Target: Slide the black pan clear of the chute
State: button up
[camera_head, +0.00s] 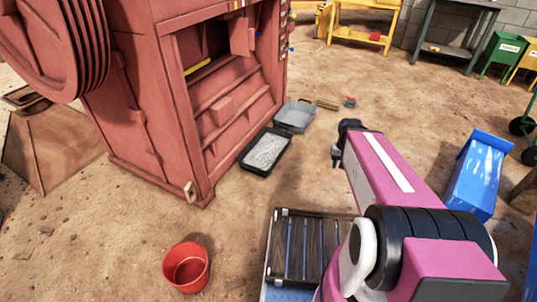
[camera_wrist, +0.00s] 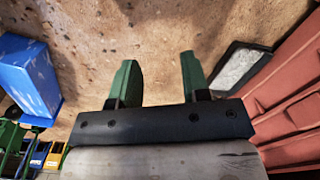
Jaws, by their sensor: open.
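The black pan (camera_head: 265,152) lies on the dirt floor at the foot of the red jaw crusher (camera_head: 137,103), close against its open side. The pan holds a layer of light grey gravel. In the wrist view the pan (camera_wrist: 240,67) is at the right, beside the red crusher body (camera_wrist: 295,85). My gripper (camera_wrist: 157,75) is open and empty, with its two green fingers apart and bare dirt showing between them. It is clear of the pan. In the head view my pink arm hides most of the gripper. The chute is not clearly identifiable.
A grey tray (camera_head: 295,116) lies just behind the black pan. A red bucket (camera_head: 186,267) stands at the front left, and a dark slatted rack (camera_head: 300,245) is near my arm. A blue box (camera_head: 479,175) stands at the right. Dirt floor right of the pan is clear.

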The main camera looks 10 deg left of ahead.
aim_at(260, 157)
jog(key=i+l+u, duration=0.35)
jog(key=i+l, duration=0.3)
jog(key=i, duration=0.3)
jog(key=i+l+u, duration=0.35)
jog(key=i+l, duration=0.55)
